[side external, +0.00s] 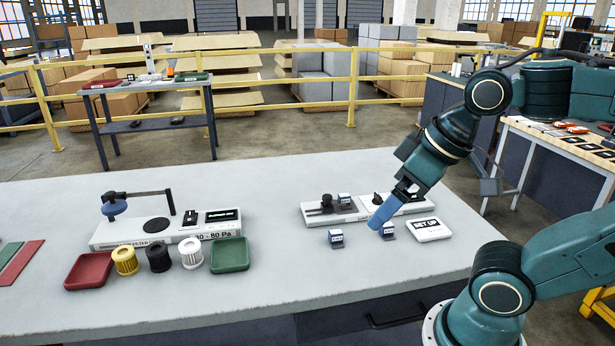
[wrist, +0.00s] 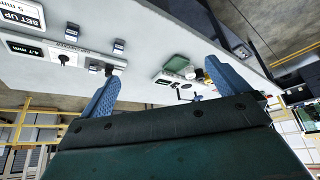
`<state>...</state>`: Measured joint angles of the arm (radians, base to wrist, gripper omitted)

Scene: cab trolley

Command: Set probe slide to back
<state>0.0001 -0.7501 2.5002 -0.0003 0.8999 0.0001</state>
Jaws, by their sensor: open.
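A long pale gauge unit (side external: 358,212) lies on the right half of the table. A black slide-like part (side external: 327,204) sits at its left end, and a dark knob is partly hidden behind my gripper. My gripper (side external: 380,222) points down in front of the unit, its blue fingers overlapping it in the side view. In the wrist view my gripper (wrist: 165,88) has its two blue fingers wide apart with nothing between them. The unit (wrist: 85,66) shows beyond the left finger, with a 4.7 mm display (wrist: 28,50). The slide's exact position is too small to tell.
Small blue-and-white blocks (side external: 336,238) (side external: 388,230) stand before the unit; another (side external: 344,198) is on or behind it. A SET UP card (side external: 428,229) lies to the right. A filter tester (side external: 160,230), red tray (side external: 89,270), green tray (side external: 230,254) and filters stand left.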

